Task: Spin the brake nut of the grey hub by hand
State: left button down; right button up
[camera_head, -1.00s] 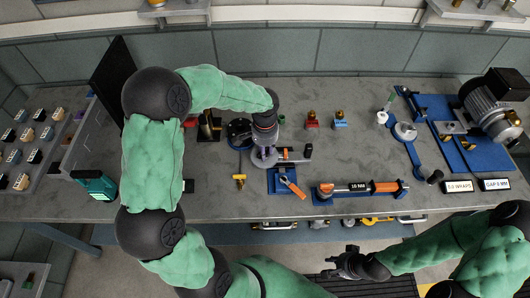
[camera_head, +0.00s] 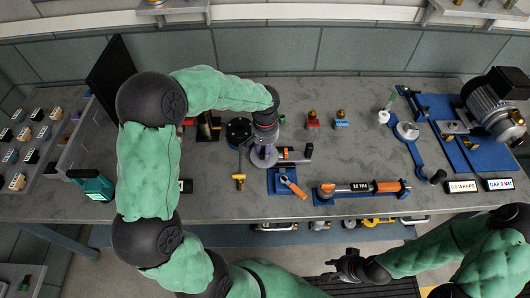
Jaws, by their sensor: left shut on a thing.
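The grey hub (camera_head: 262,160) is a round grey disc near the middle of the bench, partly covered by my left gripper. My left gripper (camera_head: 264,146) points down onto it from above and is shut at its centre. The brake nut is hidden by the fingers, so its turn cannot be seen. My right gripper (camera_head: 343,267) is low and in front of the bench, away from the hub. Its fingers are too small and dark to tell if they are open.
A black round part (camera_head: 239,131) stands just left of the hub. An orange-handled tool on a blue tray (camera_head: 276,187) and a torque wrench (camera_head: 362,189) lie in front. A motor (camera_head: 494,104) stands at right.

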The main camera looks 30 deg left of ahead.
pick_arm(q)
jog(key=shift+w+a+r, duration=0.2)
jog(key=shift+w+r, duration=0.1)
jog(key=shift+r, duration=0.05)
jog(key=shift+n+b, duration=0.45)
jog(key=shift+n, duration=0.95)
jog(key=shift+f+n, duration=0.1)
jog(key=shift+n, duration=0.3)
jog(key=c, duration=1.3)
grip_release()
jog(key=shift+n, duration=0.3)
jog(key=shift+o, duration=0.4)
jog(key=shift+s, duration=0.15)
jog(key=shift+f, duration=0.1)
